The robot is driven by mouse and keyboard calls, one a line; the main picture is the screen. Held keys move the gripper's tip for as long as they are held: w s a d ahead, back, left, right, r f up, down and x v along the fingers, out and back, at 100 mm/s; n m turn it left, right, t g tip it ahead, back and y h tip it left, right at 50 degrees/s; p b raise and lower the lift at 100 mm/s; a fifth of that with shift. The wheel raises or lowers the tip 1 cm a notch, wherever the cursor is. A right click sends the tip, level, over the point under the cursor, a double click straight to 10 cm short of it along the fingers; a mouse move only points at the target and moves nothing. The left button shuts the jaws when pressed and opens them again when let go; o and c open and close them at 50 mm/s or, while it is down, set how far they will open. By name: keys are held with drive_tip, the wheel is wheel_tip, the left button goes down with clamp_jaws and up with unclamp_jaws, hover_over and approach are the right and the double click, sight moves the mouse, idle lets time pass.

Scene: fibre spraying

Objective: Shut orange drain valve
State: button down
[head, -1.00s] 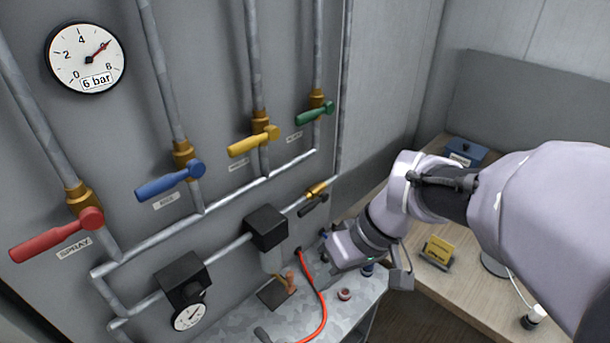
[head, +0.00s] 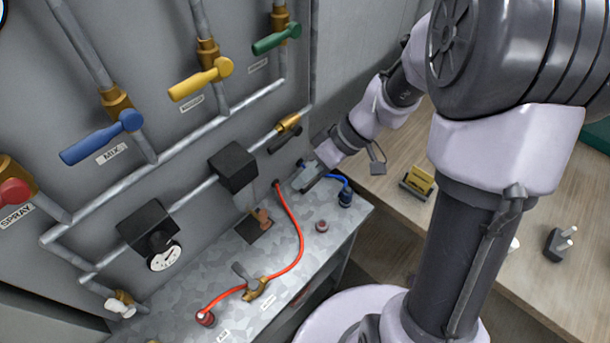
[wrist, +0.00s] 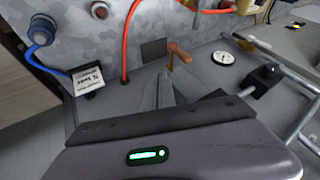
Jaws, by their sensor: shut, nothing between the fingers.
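The orange drain valve (head: 263,216) is a small copper-orange handle low on the panel, beside a dark square plate on the metal bench. In the wrist view its orange handle (wrist: 178,52) stands upright with a bent top, just beyond my fingertips. My gripper (head: 303,186) is to the right of the valve, past the orange hose, near the blue hose. In the wrist view my gripper's fingers (wrist: 166,92) are together and empty, pointing toward the handle. They look apart from it. The lower end of the handle is partly hard to make out.
A black box (head: 233,167) and pipe hang above the valve. A blue hose end (head: 345,198) and a red cap (head: 321,226) stand on the bench. A wooden desk (head: 400,225) lies right.

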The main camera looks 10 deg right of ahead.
sight(264, 220)
drive_tip(key=s+a+f+b, duration=0.1)
drive_tip(key=a+f, duration=0.3)
drive_tip(key=a, duration=0.2)
drive_tip(key=shift+s+a, duration=0.15)
drive_tip(key=shift+s, duration=0.25)
drive_tip(key=shift+w+b, duration=0.1)
drive_tip(key=shift+b, duration=0.25)
